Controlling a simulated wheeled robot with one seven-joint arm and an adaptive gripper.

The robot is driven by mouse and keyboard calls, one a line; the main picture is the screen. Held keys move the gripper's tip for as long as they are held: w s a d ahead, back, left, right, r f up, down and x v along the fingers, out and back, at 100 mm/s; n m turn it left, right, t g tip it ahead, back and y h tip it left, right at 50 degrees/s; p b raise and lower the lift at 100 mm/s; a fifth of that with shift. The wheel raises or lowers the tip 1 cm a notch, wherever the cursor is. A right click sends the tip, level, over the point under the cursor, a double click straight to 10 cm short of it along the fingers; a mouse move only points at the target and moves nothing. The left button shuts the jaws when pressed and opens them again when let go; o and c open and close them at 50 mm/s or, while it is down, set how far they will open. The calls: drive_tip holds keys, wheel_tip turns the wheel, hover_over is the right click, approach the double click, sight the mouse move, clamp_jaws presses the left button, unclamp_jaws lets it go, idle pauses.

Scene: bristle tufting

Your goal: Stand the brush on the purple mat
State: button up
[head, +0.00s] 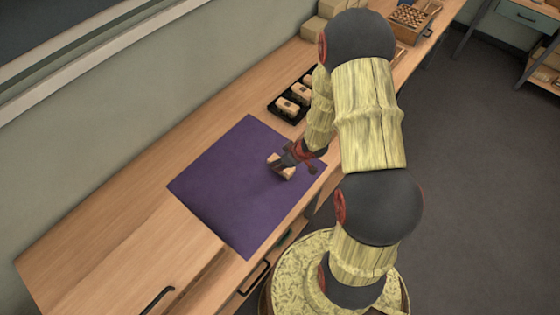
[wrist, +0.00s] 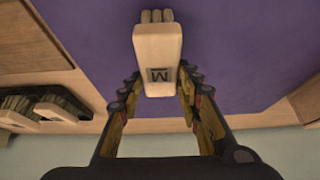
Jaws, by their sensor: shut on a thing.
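The purple mat (head: 225,190) lies flat on the wooden bench and fills much of the wrist view (wrist: 240,45). My gripper (head: 294,155) is over the mat's right part, near its right corner. It is shut on the brush (head: 287,174), a pale wooden block. In the wrist view the brush (wrist: 158,45) sits between my fingertips (wrist: 158,80), with a dark square M mark facing the camera and short tufts at its far end. I cannot tell whether the brush touches the mat.
A black tray (head: 272,108) with more pale brushes stands just beyond the mat; brushes also show at the left of the wrist view (wrist: 52,110). Cardboard boxes (head: 315,27) and a wooden crate (head: 415,17) stand farther back. The mat's left part is clear.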

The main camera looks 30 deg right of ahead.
drive_tip(key=shift+f+b, duration=0.3)
drive_tip(key=shift+f, duration=0.2)
drive_tip(key=o, duration=1.4)
drive_tip(key=shift+r, duration=0.1)
drive_tip(key=v, duration=1.2)
